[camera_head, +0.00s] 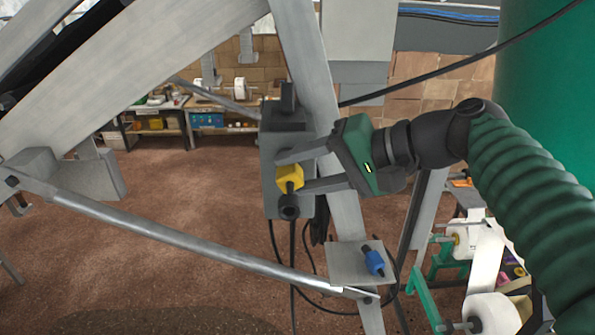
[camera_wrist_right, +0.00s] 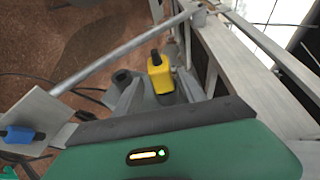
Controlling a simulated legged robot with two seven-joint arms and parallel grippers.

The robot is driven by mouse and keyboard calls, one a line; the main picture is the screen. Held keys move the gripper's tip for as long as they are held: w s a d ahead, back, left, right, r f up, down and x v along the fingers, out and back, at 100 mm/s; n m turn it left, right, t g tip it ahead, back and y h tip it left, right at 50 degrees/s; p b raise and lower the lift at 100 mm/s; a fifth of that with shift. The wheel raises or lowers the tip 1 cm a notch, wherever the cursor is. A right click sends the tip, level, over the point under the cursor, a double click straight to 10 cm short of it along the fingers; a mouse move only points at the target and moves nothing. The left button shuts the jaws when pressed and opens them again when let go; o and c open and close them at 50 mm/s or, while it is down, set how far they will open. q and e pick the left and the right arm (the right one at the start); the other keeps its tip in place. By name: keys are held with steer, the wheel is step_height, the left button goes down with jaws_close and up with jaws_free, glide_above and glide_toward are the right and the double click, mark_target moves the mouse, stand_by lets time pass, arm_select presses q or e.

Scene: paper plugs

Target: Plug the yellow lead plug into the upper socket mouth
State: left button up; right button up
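The yellow lead plug (camera_head: 290,177) is a small yellow block with a dark end, in front of the grey socket box (camera_head: 270,190) on the leaning post. My right gripper (camera_head: 291,173), green with grey fingers, reaches in from the right and has the plug between its fingertips. The plug (camera_wrist_right: 161,78) also shows between the fingers in the right wrist view. A round dark socket mouth (camera_head: 289,207) shows low on the box, just below the plug. The upper mouth is not clearly visible; the finger and plug cover that part. My left gripper is out of view.
A blue plug (camera_head: 374,263) sits on a grey plate (camera_head: 340,260) lower on the post; it also shows in the right wrist view (camera_wrist_right: 20,135). Dark cables hang below the box. A round metal bar (camera_head: 190,242) and wide grey beams cross the left side.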

steer(key=shift+d, duration=0.2)
steer(key=shift+a, duration=0.1)
steer(key=shift+s+r, duration=0.1)
steer(key=b+v, duration=0.2)
steer(key=v, duration=1.5)
steer(key=shift+w+d, duration=0.2)
steer(key=shift+w, duration=0.15)
steer(key=shift+a, duration=0.2)
